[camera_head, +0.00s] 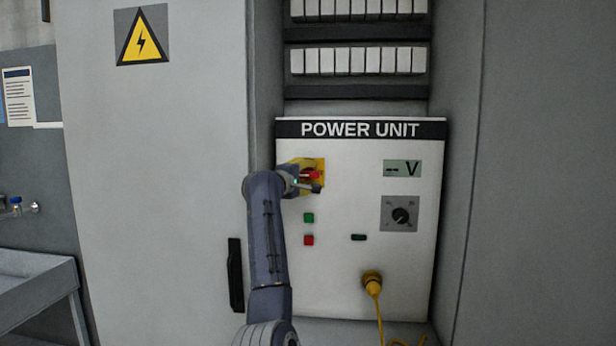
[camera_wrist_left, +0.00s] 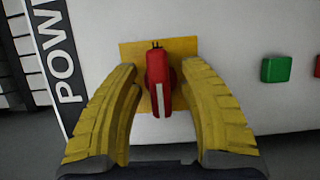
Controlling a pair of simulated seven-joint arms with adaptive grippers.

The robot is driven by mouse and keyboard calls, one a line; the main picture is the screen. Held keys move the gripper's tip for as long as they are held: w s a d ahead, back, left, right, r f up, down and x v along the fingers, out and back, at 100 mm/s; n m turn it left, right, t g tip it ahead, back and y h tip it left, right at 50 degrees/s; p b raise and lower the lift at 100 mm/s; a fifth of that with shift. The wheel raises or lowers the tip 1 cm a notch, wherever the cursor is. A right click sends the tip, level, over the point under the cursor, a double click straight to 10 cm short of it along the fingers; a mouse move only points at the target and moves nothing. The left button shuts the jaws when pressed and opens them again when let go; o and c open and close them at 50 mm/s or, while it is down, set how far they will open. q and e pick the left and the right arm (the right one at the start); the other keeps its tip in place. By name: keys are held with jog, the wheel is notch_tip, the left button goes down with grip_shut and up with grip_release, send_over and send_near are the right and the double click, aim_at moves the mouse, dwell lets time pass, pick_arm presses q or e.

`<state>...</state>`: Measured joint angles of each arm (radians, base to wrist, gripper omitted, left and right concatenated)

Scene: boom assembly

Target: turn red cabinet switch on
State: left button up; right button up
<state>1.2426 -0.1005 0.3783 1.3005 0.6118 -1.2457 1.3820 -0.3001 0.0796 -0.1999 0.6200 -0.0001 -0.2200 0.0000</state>
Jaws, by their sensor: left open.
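The red switch (camera_head: 311,175) is on a yellow plate (camera_head: 319,165) at the upper left of the white POWER UNIT panel (camera_head: 340,262). In the left wrist view the red switch handle (camera_wrist_left: 158,82) has a white stripe and sits between the two yellow fingers of my left gripper (camera_wrist_left: 161,100). The fingers are open, with a gap on each side of the handle. In the head view my left gripper (camera_head: 306,181) is at the switch and covers part of it. My right gripper is not in view.
Below the switch are a green button (camera_head: 308,218) and a red button (camera_head: 308,240). A grey dial (camera_head: 400,214) and a display reading "-- V" (camera_head: 402,168) are at the right. A yellow plug (camera_head: 372,279) with a cable is lower down. Cabinet walls flank the panel.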

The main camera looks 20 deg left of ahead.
pick_arm(q)
jog(key=shift+s, duration=0.1)
grip_shut()
dwell(0.5)
jog(key=m+g, duration=0.1)
jog(key=m, duration=0.2)
jog(key=shift+r+y, duration=0.1)
jog(key=shift+y, duration=0.3)
jog(key=m+g, duration=0.1)
jog(key=m, duration=0.1)
jog(key=m+y, duration=0.1)
jog(key=m, duration=0.1)
jog(key=shift+g+y, duration=0.3)
jog(key=shift+g, duration=0.1)
jog(key=m+g+y, duration=0.1)
jog(key=m, duration=0.2)
jog(key=shift+y, duration=0.4)
jog(key=shift+m+y, duration=1.1)
jog(key=shift+m, duration=0.5)
